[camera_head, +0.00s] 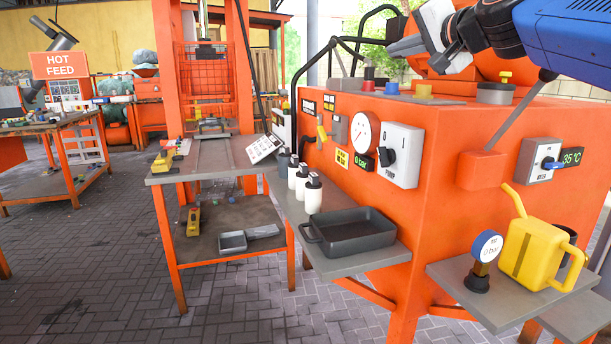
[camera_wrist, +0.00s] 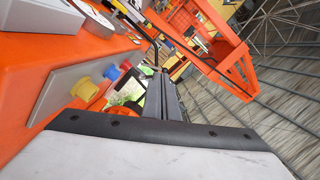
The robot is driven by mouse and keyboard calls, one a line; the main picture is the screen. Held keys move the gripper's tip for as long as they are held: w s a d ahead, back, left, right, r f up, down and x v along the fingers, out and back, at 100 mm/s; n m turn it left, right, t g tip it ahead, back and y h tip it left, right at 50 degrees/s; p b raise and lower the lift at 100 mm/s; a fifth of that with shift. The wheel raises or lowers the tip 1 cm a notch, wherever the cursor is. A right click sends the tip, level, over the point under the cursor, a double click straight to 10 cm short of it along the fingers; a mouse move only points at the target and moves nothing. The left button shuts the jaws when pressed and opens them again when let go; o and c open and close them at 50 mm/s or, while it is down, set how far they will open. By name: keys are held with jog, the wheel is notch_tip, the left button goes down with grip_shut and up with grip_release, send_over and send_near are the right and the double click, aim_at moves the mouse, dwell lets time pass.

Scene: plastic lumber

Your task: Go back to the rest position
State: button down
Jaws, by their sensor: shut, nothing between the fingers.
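My gripper (camera_head: 408,46) is at the upper right of the head view, raised above the top of the orange machine (camera_head: 462,125). Its dark fingers point left and hold nothing. In the wrist view the fingers (camera_wrist: 162,98) are closed together in the middle of the picture. The orange machine fills the left side of the wrist view, and its yellow knob (camera_wrist: 84,88) and blue knob (camera_wrist: 112,72) show beside the fingers.
The machine's front carries a white gauge (camera_head: 365,136) and a switch box (camera_head: 400,155). A black tray (camera_head: 349,240), several white bottles and a yellow watering can (camera_head: 533,250) stand on its shelves. An orange press frame (camera_head: 170,70) and a table stand left. Paved floor is open at lower left.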

jog(key=s+f+n+g, duration=0.1)
jog(key=s+f, duration=0.1)
jog(key=f, duration=0.3)
jog(key=s+f+g+h, duration=0.1)
jog(key=s+f, duration=0.2)
jog(key=f, duration=0.3)
jog(key=s+f+n+g, duration=0.1)
jog(key=s+f, duration=0.1)
jog(key=f, duration=0.4)
jog(key=shift+s+d+n, duration=0.3)
jog(key=shift+s, duration=0.1)
jog(key=s+d+f+n+g+h, duration=0.1)
jog(key=s+d+f+g, duration=0.1)
jog(key=s+f, duration=0.6)
jog(key=s+d+f+n+g+h, duration=0.2)
jog(key=s+f, duration=0.6)
jog(key=f, duration=0.7)
jog(key=s+d+f+n+g+h, duration=0.1)
jog(key=s+d+f+g+h, duration=0.1)
jog(key=s+f, duration=0.6)
notch_tip(320, 180, down, 4)
jog(key=shift+d+r+n+g, duration=0.1)
jog(key=shift+d+n+g, duration=0.2)
jog(key=shift+d+g, duration=0.7)
